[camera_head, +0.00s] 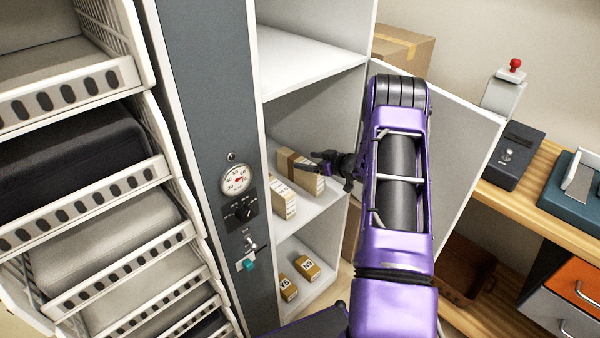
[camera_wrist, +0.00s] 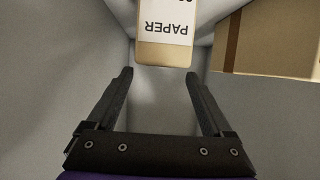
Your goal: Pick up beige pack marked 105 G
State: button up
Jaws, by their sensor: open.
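A beige pack with a white label reading PAPER, upside down, shows at the top of the wrist view (camera_wrist: 165,55). A second line on its label is cut off by the frame edge, so I cannot read 105 G. It appears to be the labelled pack on the middle shelf in the head view (camera_head: 284,202). My gripper (camera_wrist: 158,82) is open and empty, its fingers pointing toward the pack, which lies beyond the tips. In the head view my gripper (camera_head: 318,163) is inside the cabinet at the middle shelf.
A box with a brown band (camera_wrist: 268,42) stands to the right in the wrist view; it also shows on the middle shelf (camera_head: 303,172). Small packs marked Y5 (camera_head: 287,287) and N9 (camera_head: 307,268) sit on the lower shelf. The cabinet door (camera_head: 455,150) stands open at right.

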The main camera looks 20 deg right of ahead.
aim_at(300, 160)
jog(key=x, duration=0.5)
jog(key=shift+s+d+f+b, duration=0.1)
jog(key=shift+d+f+b, duration=0.05)
jog(key=shift+f+b, duration=0.2)
grip_shut()
jog(key=shift+r, duration=0.15)
